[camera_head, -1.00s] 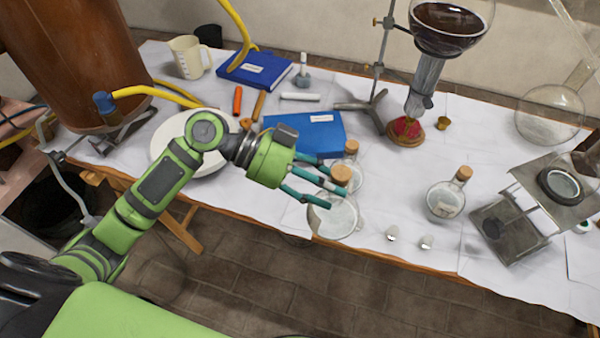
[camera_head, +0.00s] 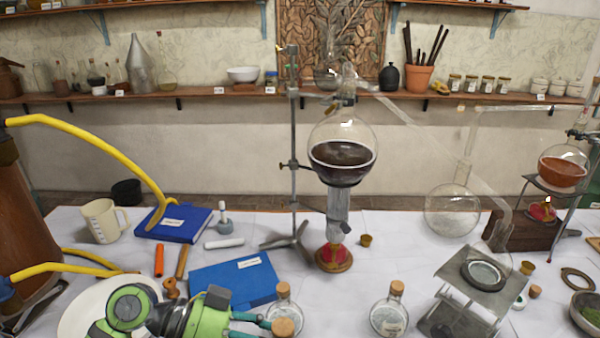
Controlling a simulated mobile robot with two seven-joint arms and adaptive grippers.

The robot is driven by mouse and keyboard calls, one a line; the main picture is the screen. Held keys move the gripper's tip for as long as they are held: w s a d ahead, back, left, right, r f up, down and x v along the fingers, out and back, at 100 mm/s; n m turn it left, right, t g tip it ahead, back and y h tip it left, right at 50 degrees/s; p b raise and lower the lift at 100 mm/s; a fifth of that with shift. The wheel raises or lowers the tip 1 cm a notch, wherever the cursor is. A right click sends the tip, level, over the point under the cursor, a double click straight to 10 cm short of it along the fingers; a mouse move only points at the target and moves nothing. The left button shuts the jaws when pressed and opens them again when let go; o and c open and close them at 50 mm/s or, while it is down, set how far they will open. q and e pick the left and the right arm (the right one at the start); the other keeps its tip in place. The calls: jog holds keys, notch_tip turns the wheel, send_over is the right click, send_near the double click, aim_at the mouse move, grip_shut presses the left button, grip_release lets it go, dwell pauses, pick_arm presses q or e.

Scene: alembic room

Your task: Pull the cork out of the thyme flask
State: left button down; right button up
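Three corked glass flasks stand near the front of the table; I cannot read their labels, so I cannot tell which is thyme. The front flask's cork (camera_head: 284,327) shows at the bottom edge, its glass mostly cut off. Just behind it stands a second flask, with its cork (camera_head: 283,289) in its neck. A third flask (camera_head: 388,317) stands to the right, corked (camera_head: 397,287). My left gripper (camera_head: 262,328) reaches in from the left, its teal fingers at the front cork. The lower finger is cut off and contact is unclear. My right gripper is out of view.
A blue book (camera_head: 235,281) and a white plate (camera_head: 85,305) lie near my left gripper. A stand (camera_head: 293,180) and a round flask of dark liquid (camera_head: 342,150) rise behind. A metal stand (camera_head: 470,285) is at the right.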

aim_at(291, 322)
pick_arm(q)
jog(key=a+r+n+t+y, duration=0.1)
jog(key=a+n+t+y, duration=0.1)
jog(key=a+n+t, duration=0.85)
jog(key=d+m+g, duration=0.4)
jog(key=m+g, duration=0.1)
jog(key=w+d+r+m+g, duration=0.1)
jog(key=d+m+g, duration=0.3)
jog(key=m+g, duration=0.1)
jog(key=d+r+m+g, duration=0.1)
jog(key=d+m+g, duration=0.3)
jog(key=m+g, duration=0.1)
jog(key=shift+w+d+m+g+h, duration=0.25)
jog(key=shift+g+h, duration=0.15)
jog(key=shift+g, duration=0.05)
jog(key=shift+d+m+g+y, duration=0.4)
jog(key=shift+d+m+g, duration=0.2)
jog(key=shift+d+g, duration=0.2)
jog(key=shift+a, duration=0.15)
